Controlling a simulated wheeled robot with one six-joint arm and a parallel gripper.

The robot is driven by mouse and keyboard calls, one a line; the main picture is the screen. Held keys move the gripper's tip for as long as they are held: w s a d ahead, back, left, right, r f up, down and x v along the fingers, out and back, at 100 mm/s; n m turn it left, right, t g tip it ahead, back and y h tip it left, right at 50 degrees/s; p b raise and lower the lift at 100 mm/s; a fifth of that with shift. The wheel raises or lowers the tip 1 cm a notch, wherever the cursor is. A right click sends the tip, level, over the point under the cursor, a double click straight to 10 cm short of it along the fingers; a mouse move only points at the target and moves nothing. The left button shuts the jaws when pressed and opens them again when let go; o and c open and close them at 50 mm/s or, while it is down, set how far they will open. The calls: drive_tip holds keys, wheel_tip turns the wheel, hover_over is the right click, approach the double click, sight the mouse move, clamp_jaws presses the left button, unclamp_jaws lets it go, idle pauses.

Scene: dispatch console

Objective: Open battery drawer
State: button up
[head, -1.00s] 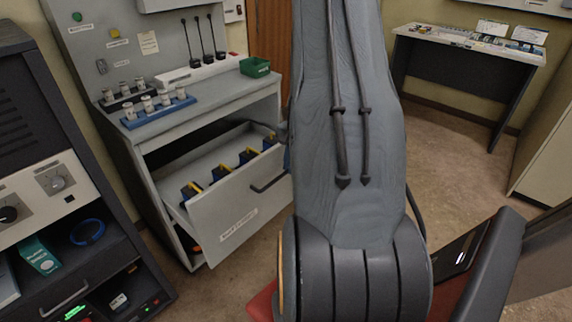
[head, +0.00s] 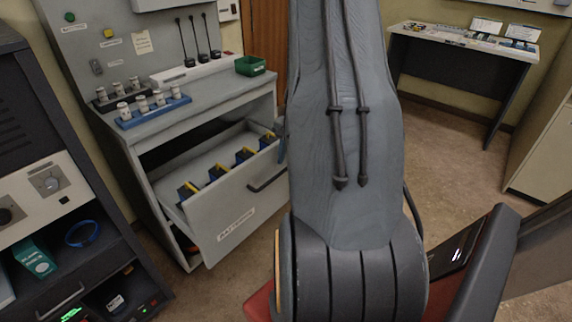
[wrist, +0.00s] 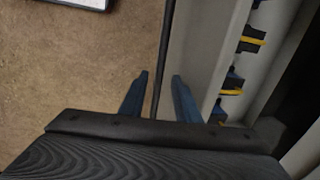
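The battery drawer (head: 232,203) stands pulled well out of the grey cabinet in the head view, with several blue-and-yellow batteries inside. Its front carries a white label and a dark bar handle (head: 267,181). In the wrist view the drawer front (wrist: 205,60) runs alongside a thin dark bar, which looks like the handle (wrist: 163,60). My gripper (wrist: 158,98) has two blue fingers, spread apart with the bar between them. Gaps show on both sides of the bar. In the head view my arm hides most of the gripper; only a bit of blue shows at the drawer's right end.
The cabinet top (head: 205,100) holds a blue rack (head: 152,112) of cylinders, a green bin (head: 250,66) and upright antennas. A dark equipment rack (head: 85,255) stands at left. A desk (head: 465,52) is at the back right. Brown floor (head: 440,145) is clear between.

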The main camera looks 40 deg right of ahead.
sight(262, 152)
wheel_tip(262, 152, up, 6)
drive_tip(key=s, duration=0.1)
drive_tip(key=shift+s+b, duration=0.15)
drive_tip(key=shift+b, duration=0.15)
idle(0.4)
drive_tip(key=w+a+r+n, duration=0.2)
drive_tip(key=a+r+n, duration=0.15)
drive_tip(key=a, duration=0.65)
drive_tip(key=s+a+r+n, duration=0.1)
drive_tip(key=s+a+n, duration=0.2)
drive_tip(key=a, duration=0.5)
drive_tip(key=s+a+r+n+g, duration=0.1)
drive_tip(key=s+a+n, duration=0.3)
drive_tip(key=a, duration=0.5)
drive_tip(key=s+a+r+n, duration=0.2)
drive_tip(key=s+a+n, duration=0.2)
drive_tip(key=a, duration=0.5)
drive_tip(key=n, duration=0.2)
drive_tip(key=shift+s+n+g, duration=0.2)
drive_tip(key=shift+n+g, duration=0.1)
drive_tip(key=shift+n, duration=0.05)
